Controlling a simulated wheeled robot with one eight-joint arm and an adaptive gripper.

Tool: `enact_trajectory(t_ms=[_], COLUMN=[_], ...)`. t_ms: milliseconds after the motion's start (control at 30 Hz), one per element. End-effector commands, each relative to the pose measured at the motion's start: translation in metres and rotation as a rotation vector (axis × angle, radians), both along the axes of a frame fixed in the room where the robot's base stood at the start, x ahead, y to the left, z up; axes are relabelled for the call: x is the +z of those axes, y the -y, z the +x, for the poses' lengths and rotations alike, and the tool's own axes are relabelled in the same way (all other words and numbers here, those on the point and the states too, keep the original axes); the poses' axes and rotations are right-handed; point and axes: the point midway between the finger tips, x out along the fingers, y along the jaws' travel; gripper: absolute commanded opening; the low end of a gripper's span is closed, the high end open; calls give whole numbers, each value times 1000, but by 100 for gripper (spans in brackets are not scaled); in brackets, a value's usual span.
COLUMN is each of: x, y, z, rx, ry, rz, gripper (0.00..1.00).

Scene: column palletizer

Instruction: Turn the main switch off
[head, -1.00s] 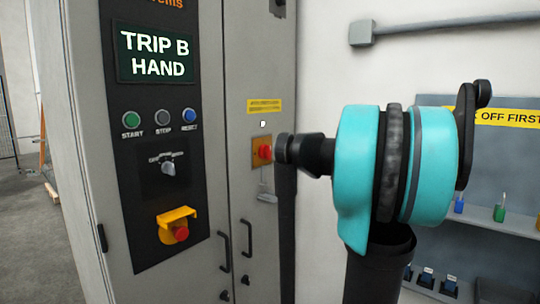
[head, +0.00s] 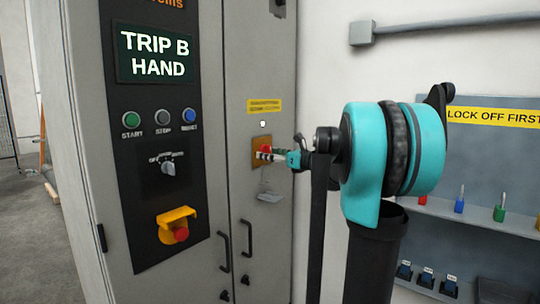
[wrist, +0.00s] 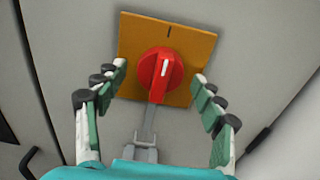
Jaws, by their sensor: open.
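The main switch is a red rotary knob (wrist: 160,75) on an orange-yellow plate (wrist: 190,48) on the grey cabinet door. In the wrist view, the knob's white mark points up, close to the black mark on the plate. My gripper (wrist: 160,83) is open, with one finger on each side of the knob and visible gaps to both. In the head view, my gripper (head: 270,157) is at the plate (head: 257,143) and partly covers the red knob (head: 266,149). A grey metal hasp (wrist: 147,125) hangs below the knob.
The control panel beside it carries a "TRIP B HAND" display (head: 157,54), several buttons, a selector switch (head: 168,168) and a red emergency stop (head: 181,234) under a yellow guard. Door handles (head: 247,238) stick out below. A lockout board (head: 480,175) is on the right wall.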

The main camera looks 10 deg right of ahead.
Motion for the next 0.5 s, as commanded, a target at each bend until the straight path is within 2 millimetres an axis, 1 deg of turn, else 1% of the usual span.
enact_trajectory(t_ms=[167, 200, 500], x=[0, 0, 0], y=[0, 0, 0], z=[0, 0, 0], rx=[0, 0, 0], ry=[0, 0, 0], rz=[0, 0, 0], gripper=[69, 68, 30])
